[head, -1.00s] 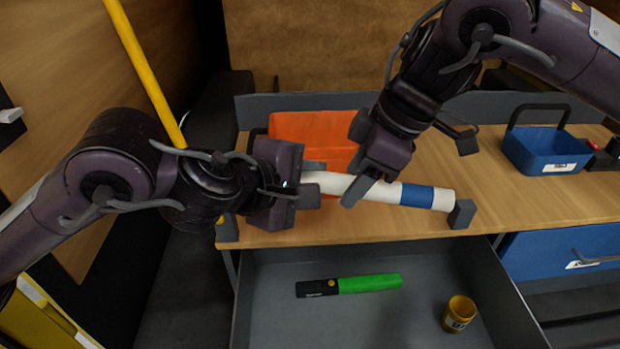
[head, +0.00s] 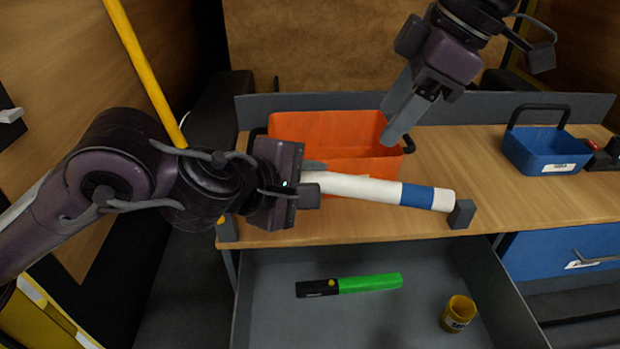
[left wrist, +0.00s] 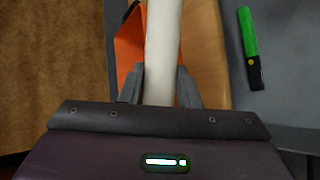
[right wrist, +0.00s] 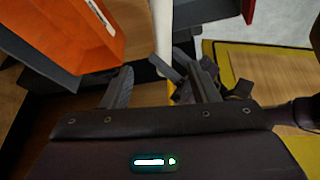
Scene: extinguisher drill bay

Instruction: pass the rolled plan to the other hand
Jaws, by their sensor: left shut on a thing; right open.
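The rolled plan (head: 365,189) is a white tube with a blue band near its right end. My left gripper (head: 312,183) is shut on its left end and holds it roughly level across the front of the bench, in front of the orange bin. In the left wrist view the plan (left wrist: 163,45) runs straight out between the fingers (left wrist: 158,90). My right gripper (head: 404,112) is open and empty, above and behind the plan, by the bin's right side. In the right wrist view its fingers (right wrist: 163,88) are apart with nothing held.
The orange bin (head: 300,128) stands on the wooden bench (head: 480,180). A grey block (head: 461,214) is at the plan's right end. A blue caddy (head: 545,152) stands at right.

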